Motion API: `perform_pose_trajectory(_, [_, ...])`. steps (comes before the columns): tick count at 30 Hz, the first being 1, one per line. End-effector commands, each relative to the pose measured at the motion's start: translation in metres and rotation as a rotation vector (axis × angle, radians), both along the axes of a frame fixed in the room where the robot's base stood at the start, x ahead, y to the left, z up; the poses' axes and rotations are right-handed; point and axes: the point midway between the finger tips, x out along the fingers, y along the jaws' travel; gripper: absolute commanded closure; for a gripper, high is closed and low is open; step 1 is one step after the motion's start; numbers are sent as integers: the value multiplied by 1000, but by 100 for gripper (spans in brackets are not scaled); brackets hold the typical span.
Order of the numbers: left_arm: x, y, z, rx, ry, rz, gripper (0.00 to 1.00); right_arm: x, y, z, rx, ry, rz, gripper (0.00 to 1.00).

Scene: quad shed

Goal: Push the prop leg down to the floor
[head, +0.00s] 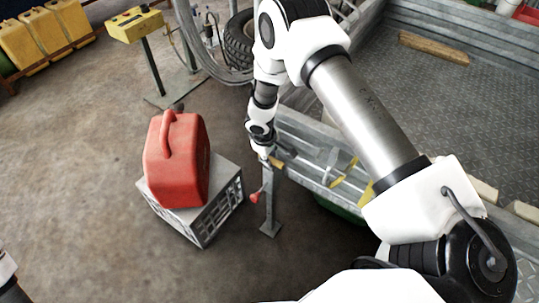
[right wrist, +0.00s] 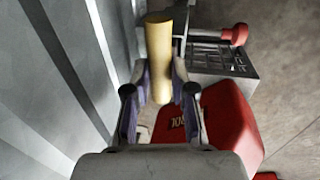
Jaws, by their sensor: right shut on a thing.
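The prop leg (head: 269,205) is a grey metal post with a flat foot plate. It stands upright at the near corner of the trailer, and I cannot tell whether its foot touches the floor. A red knob (head: 254,197) sticks out from its side and also shows in the right wrist view (right wrist: 235,35). My right gripper (head: 268,157) is at the top of the leg, shut on a yellow handle (head: 277,163). In the right wrist view the handle (right wrist: 159,48) is a round bar between both fingers. My left gripper is out of view.
A red jerrycan (head: 180,160) stands on a grey crate (head: 213,216) just left of the leg. The metal trailer (head: 310,140) is to its right. A yellow-topped stand (head: 136,27) is farther back. Floor in front of the leg is clear.

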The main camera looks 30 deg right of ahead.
Motion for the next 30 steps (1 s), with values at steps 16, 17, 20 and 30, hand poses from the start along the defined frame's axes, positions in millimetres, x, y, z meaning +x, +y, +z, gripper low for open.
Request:
perform_pose_trajectory(16, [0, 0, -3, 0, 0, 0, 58, 0, 0, -6, 2, 0, 0, 51])
perform_pose_trajectory(17, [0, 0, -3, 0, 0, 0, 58, 0, 0, -6, 2, 0, 0, 51])
perform_pose_trajectory(20, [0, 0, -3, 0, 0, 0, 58, 0, 0, -5, 2, 0, 0, 51])
perform_pose_trajectory(30, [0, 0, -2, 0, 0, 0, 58, -1, 7, 33, 2, -4, 1, 51])
